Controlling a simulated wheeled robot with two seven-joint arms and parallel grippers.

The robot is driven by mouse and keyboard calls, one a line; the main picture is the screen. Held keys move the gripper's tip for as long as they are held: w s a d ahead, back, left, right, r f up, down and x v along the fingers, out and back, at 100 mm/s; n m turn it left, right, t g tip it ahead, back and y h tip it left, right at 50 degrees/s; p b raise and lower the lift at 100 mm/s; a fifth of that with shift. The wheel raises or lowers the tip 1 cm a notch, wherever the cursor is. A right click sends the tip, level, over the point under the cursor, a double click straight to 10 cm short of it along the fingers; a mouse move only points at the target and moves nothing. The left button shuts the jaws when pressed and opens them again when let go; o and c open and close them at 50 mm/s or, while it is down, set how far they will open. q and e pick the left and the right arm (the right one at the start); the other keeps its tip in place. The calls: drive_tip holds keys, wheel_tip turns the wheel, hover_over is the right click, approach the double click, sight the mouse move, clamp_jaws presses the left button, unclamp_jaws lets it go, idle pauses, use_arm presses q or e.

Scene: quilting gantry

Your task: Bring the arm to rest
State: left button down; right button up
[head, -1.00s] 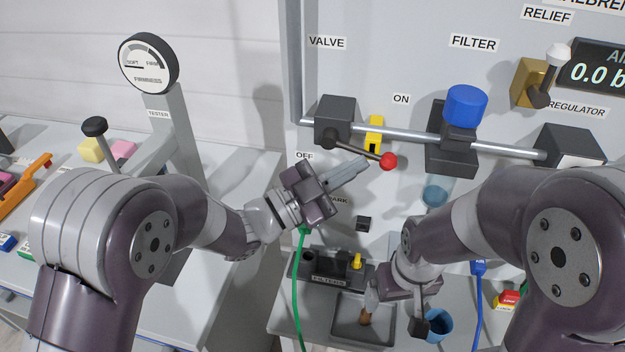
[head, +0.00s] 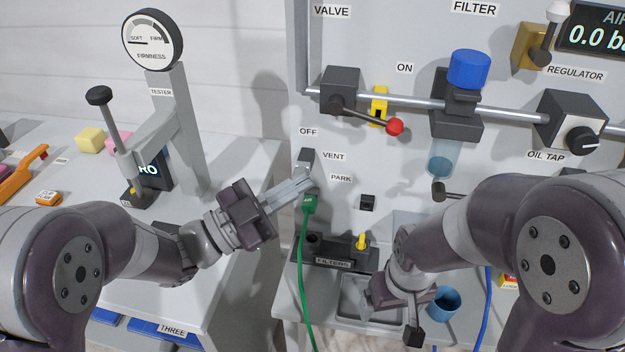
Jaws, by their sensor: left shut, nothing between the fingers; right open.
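My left arm comes in from the left. Its gripper (head: 306,181) is shut with nothing between its fingers, and its tips are by the panel near the VENT label. The plug of the green hose (head: 309,204) sits just below those fingertips; whether they touch I cannot tell. My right arm comes in from the right. Its gripper (head: 392,315) is open and points down over the grey tray (head: 357,310), left of the blue cup (head: 443,303). Its fingertips are partly hidden.
The red-knobbed valve lever (head: 394,127) sticks out above my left gripper. The filter bowl (head: 440,158) hangs from the pipe. The firmness tester (head: 180,130) stands at the left. The filters rack (head: 333,252) holds a yellow piece.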

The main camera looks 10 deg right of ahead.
use_arm(q)
drive_tip(key=shift+w+d+f, duration=0.1)
drive_tip(key=shift+w+d, duration=0.05)
drive_tip(key=shift+w, duration=0.05)
